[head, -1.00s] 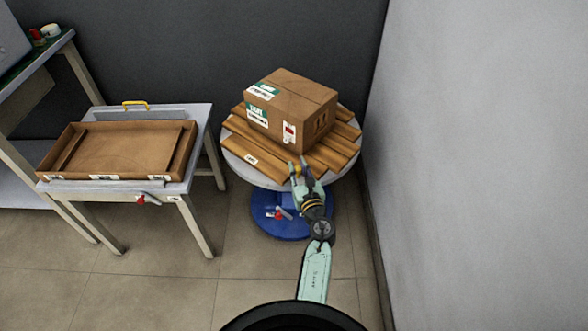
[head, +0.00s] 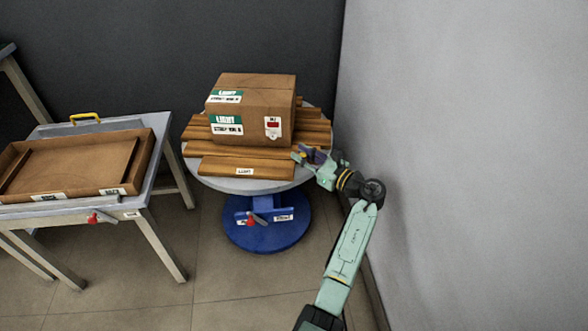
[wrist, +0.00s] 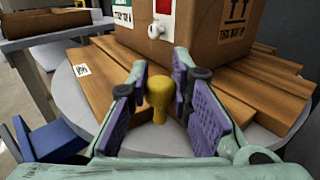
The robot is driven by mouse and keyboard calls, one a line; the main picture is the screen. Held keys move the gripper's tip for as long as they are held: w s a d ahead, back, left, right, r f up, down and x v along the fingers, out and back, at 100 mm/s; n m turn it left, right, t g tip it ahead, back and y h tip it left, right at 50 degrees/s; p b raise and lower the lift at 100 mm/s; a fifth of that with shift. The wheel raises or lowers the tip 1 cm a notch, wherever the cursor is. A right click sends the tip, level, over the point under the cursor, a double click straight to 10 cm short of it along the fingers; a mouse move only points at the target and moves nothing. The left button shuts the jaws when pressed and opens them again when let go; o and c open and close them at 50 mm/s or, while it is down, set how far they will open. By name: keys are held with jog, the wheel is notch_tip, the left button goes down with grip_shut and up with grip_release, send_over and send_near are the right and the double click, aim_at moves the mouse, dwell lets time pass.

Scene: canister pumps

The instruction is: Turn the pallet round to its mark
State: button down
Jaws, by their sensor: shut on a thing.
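The wooden pallet (head: 246,167) of several slats lies on a round grey turntable (head: 222,184), with a cardboard box (head: 252,110) on top. The pallet's labelled edge faces the front. My gripper (head: 304,157) is at the turntable's right front edge. In the wrist view my gripper (wrist: 161,108) has its purple pads on either side of a yellow post (wrist: 159,96), and is shut on it. The post stands upright by the pallet (wrist: 100,85). The post's foot is partly hidden by my gripper. I cannot make out the mark.
The turntable has a blue base (head: 265,232) with a red-handled lever (head: 256,219). A grey wall (head: 460,150) is close on the right. The floor in front is open.

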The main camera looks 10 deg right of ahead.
jog(key=shift+w+d+n+g+y+b, duration=0.6)
jog(key=shift+d+b, duration=0.3)
jog(key=shift+b, duration=0.55)
jog(key=c, duration=1.4)
grip_release()
notch_tip(320, 180, up, 10)
